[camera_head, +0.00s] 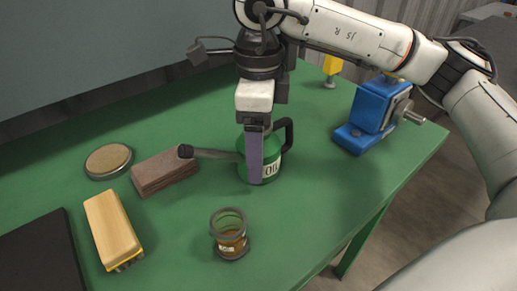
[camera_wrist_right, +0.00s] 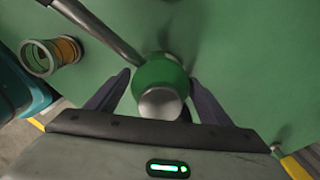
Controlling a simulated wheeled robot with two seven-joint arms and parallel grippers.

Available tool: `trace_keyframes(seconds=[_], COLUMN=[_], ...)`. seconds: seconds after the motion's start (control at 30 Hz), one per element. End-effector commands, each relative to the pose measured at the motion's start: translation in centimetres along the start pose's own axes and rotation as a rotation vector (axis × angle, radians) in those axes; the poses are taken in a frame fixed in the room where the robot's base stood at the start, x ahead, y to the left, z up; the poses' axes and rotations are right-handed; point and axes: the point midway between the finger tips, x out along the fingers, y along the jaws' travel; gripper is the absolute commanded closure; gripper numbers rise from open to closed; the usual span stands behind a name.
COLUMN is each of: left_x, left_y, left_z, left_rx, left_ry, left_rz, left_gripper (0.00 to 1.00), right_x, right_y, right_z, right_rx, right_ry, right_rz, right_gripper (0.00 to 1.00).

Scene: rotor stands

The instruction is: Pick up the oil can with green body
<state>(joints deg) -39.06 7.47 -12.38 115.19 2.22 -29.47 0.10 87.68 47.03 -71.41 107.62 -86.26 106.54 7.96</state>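The oil can (camera_head: 243,166) has a green body, a dark spout pointing left, a black handle and a white label. It stands upright on the green table. My right gripper (camera_head: 256,182) is down over it, with one finger in front of the body hiding part of it. In the right wrist view, the can (camera_wrist_right: 160,72) with its silvery top lies between the two spread fingers of my right gripper (camera_wrist_right: 160,80). The fingertips are very close to its sides; contact is not clear. My left gripper is not in view.
A brown block (camera_head: 163,172) lies under the spout's end. A glass jar (camera_head: 230,240) stands in front of the can. A yellow brush-like block (camera_head: 112,229), a round tin (camera_head: 109,159) and a dark flat panel (camera_head: 38,258) are left. A blue machine (camera_head: 370,115) stands right.

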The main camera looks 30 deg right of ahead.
Motion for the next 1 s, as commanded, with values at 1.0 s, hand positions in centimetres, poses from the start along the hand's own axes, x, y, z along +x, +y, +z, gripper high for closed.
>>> trace_keyframes(seconds=[1.0], left_x=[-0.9], left_y=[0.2], left_z=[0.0], left_rx=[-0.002], left_ry=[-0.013], left_rz=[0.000], left_gripper=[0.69], right_x=[-9.2], right_y=[-0.1], right_z=[0.1], right_rx=[0.000], right_ry=[-0.003], right_rz=[-0.004], right_gripper=[0.70])
